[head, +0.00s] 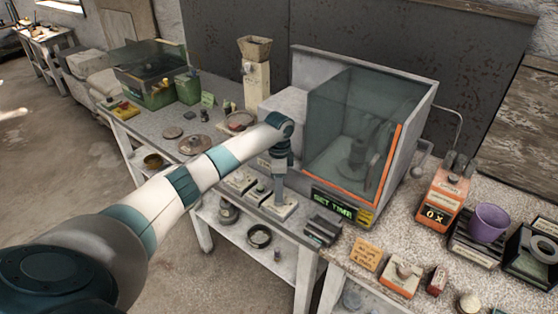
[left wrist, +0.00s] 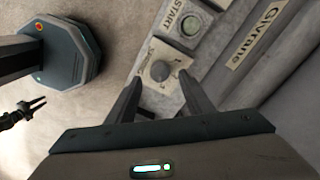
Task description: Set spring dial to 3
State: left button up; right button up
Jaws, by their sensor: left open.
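The spring dial is a small round grey knob (left wrist: 160,70) on a pale plate in the left wrist view, with small markings too blurred to read. My left gripper (left wrist: 160,78) is open, its two fingertips on either side of the knob in that view. No contact shows, and I cannot tell how far above the knob they are. In the head view, my left gripper (head: 281,196) points down over the dial's pale plate (head: 287,211) at the table's front edge. The gripper hides the knob there.
A START button (left wrist: 191,25) sits beside the dial. A glass-fronted grey cabinet (head: 420,120) stands behind, with a green SET TIME display (head: 333,204) to the right of my gripper. An orange device (head: 440,200) and a purple cup (head: 489,222) stand farther right.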

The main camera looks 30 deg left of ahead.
pick_arm(q)
notch_tip(320, 180, up, 14)
jog(key=b, duration=0.3)
jog(key=shift+f+b, duration=0.25)
jog(key=shift+b, duration=0.15)
